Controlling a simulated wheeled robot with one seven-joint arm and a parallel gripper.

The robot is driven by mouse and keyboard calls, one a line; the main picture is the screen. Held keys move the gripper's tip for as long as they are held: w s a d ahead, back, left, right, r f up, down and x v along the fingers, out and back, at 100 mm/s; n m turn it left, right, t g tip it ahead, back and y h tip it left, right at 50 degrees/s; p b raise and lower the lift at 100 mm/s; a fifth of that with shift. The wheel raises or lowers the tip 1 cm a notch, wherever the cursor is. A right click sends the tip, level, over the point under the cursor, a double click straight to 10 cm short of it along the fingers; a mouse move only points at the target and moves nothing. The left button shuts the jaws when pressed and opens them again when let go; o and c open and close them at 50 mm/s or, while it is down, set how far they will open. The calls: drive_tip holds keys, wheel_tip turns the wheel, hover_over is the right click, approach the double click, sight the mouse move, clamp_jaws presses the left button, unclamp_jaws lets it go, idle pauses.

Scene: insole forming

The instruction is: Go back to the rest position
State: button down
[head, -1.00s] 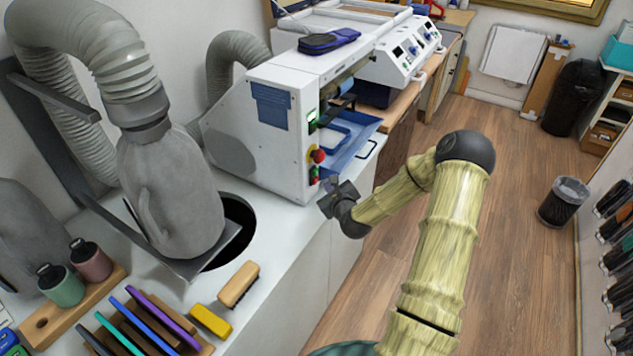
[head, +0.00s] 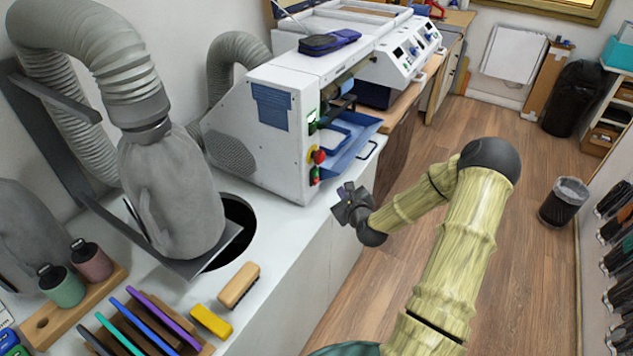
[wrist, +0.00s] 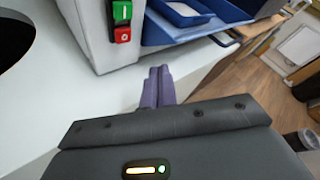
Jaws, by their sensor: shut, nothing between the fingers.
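My gripper (head: 345,192) is at the edge of the white bench, just right of the white machine's front corner in the head view. In the wrist view its two purple fingers (wrist: 157,85) lie together with nothing between them. They point toward the bench top and the machine's base. The gripper is apart from the machine, and its fingers show only small in the head view.
The white machine (head: 285,140) has red and green buttons and a blue tray (head: 350,140) jutting toward my arm. A brush (head: 239,285) and a yellow block (head: 211,320) lie on the bench (head: 290,250). Wooden floor (head: 510,250) is open at right, with a bin (head: 563,202).

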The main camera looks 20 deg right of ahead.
drive_tip(key=s+a+r+n+g+y, duration=0.15)
drive_tip(key=s+a+n+g, duration=0.4)
drive_tip(key=a+n, duration=0.75)
drive_tip(key=s+a+r+n+g, duration=0.2)
drive_tip(key=s+r+n, duration=0.3)
drive_tip(key=s+n, duration=0.4)
drive_tip(key=s+a+r+n+g, duration=0.3)
drive_tip(key=s+r+n+g, duration=0.1)
drive_tip(key=s+n, duration=0.5)
drive_tip(key=shift+s+a+r+n, duration=0.2)
drive_tip(key=shift+s+r+n, duration=0.15)
drive_tip(key=shift+s, duration=0.35)
drive_tip(key=shift+g, duration=0.25)
idle(3.3)
